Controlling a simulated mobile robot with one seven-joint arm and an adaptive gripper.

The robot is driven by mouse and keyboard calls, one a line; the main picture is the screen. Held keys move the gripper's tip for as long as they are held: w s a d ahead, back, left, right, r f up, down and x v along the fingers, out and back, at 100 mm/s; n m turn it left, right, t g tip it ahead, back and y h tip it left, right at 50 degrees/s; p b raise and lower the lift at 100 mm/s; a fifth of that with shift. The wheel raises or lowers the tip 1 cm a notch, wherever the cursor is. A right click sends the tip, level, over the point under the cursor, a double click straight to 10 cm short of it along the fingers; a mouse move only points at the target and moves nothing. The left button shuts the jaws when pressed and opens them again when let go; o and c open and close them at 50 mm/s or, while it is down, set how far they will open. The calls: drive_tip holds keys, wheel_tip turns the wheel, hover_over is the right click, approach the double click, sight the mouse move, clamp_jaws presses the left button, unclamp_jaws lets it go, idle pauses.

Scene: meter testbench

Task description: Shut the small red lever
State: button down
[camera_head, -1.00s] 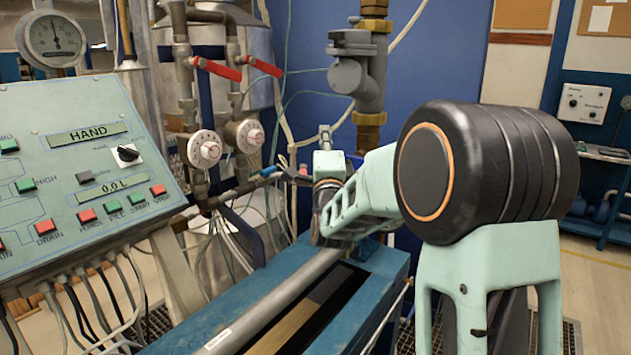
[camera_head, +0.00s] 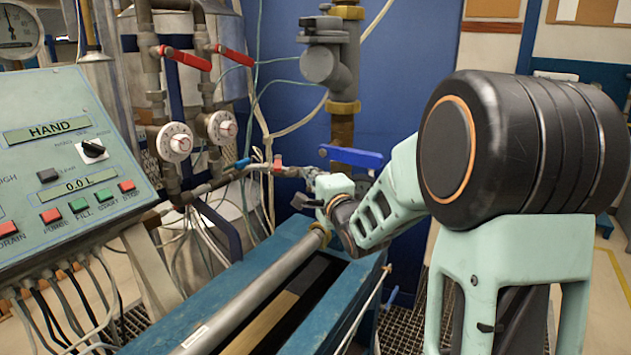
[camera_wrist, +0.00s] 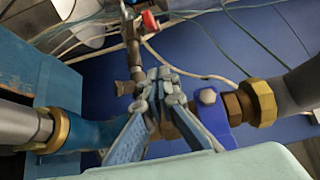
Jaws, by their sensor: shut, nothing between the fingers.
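The small red lever (camera_head: 277,164) is on the thin pipework behind the blue bench, just left of my wrist in the head view. It stands roughly upright there. In the wrist view a small red handle (camera_wrist: 149,20) shows at the top, beyond my fingertips. My gripper (camera_wrist: 160,76) is shut and empty, with its fingers together in front of the pipe fitting. A visible gap separates the fingertips from the red handle in the wrist picture. In the head view my fingers are small and partly hidden by my wrist, so contact there cannot be told.
Two larger red levers (camera_head: 186,58) (camera_head: 236,56) sit higher on the left pipes. A blue handle (camera_head: 351,157) is close behind my wrist; its blue body shows beside my fingers in the wrist view (camera_wrist: 214,117). A control panel (camera_head: 60,150) stands at left. Thin hoses hang around the pipework.

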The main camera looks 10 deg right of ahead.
sight(278, 164)
drive_tip(key=shift+w+a, duration=1.9)
drive_tip(key=shift+a, duration=0.3)
